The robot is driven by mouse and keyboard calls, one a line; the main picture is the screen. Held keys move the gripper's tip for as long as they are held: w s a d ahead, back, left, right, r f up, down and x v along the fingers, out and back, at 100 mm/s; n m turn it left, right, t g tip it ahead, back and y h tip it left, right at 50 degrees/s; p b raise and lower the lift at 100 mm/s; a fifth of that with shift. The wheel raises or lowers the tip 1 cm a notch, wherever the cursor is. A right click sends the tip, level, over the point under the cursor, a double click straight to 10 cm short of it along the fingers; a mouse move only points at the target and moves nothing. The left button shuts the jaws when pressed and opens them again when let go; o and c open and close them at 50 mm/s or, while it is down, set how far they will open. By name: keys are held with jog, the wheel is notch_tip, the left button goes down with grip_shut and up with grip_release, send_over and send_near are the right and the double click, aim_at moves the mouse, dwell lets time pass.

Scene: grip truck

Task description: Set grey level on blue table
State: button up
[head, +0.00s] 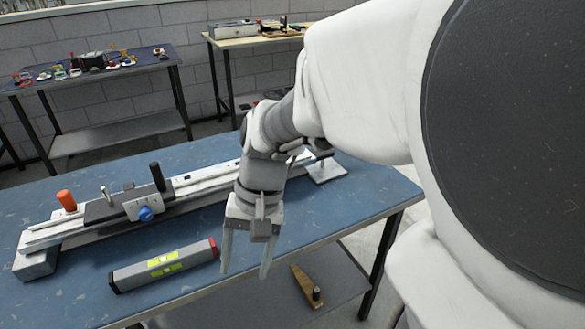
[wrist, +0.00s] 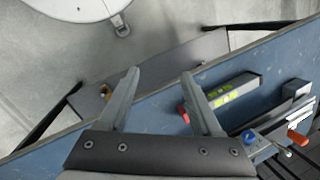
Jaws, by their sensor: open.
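The grey level (head: 163,265) is a long grey bar with yellow-green vials and a red end cap. It lies on the blue table (head: 385,188) near its front edge, and it also shows in the wrist view (wrist: 234,92). My gripper (head: 245,272) is open and empty, with its fingers pointing down. In the head view it is just right of the level's red end. In the wrist view the fingers (wrist: 158,72) are apart, with the level beyond the right finger, which hides a little of it.
A long metal rail device (head: 100,213) with an orange knob and a blue knob lies behind the level. A wooden piece (head: 305,285) lies on the lower shelf. Two other tables stand at the back, one dark (head: 115,68) and one light (head: 250,41), both holding items.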

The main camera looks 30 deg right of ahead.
jog(key=s+d+r+n+t+h, duration=0.2)
jog(key=s+r+n+t+h, duration=0.1)
jog(key=r, duration=0.5)
jog(key=shift+s+d+r+n+t, duration=0.15)
jog(key=shift+s+r+n+t, duration=0.25)
jog(key=shift+n+t, duration=1.05)
jog(key=shift+f, duration=0.1)
